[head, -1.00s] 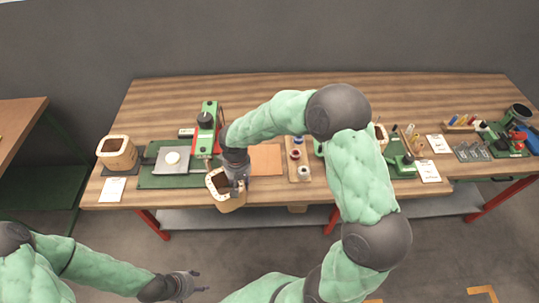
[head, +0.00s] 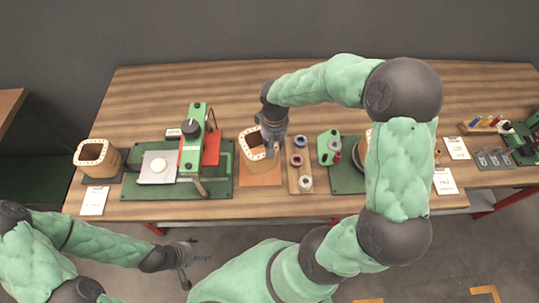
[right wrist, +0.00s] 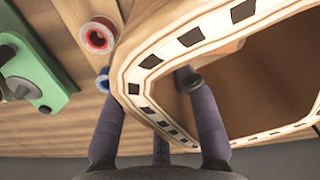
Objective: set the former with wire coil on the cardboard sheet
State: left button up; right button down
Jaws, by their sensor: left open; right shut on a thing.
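The former with wire coil (head: 250,143) is a tan, square-sided hollow block with a pale, dark-marked rim. My right gripper (head: 270,149) is shut on its right wall. In the right wrist view the former (right wrist: 150,62) fills the upper right, with fingers on both sides of the wall. The orange-brown cardboard sheet (head: 260,179) lies on the bench; the former covers its back part in the head view. I cannot tell whether the former touches the sheet. My left gripper (head: 188,264) is open and empty in front of the bench.
A similar former (head: 97,158) stands at the bench's left end. A green winding machine (head: 193,145) is left of the sheet. A wooden rack with spools (head: 297,160) stands close on its right, then another green device (head: 329,147). The bench behind is clear.

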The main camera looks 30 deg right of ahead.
jog(key=shift+w+f, duration=0.2)
jog(key=shift+f, duration=0.7)
jog(key=shift+f+b, duration=0.8)
jog(key=shift+f, duration=1.5)
jog(key=shift+f, duration=0.1)
jog(key=c, duration=1)
grip_release()
jog(key=shift+s+f, duration=0.1)
jog(key=shift+o, duration=0.2)
jog(key=shift+r, duration=0.25)
notch_tip(320, 180, up, 12)
jog(key=p, duration=0.3)
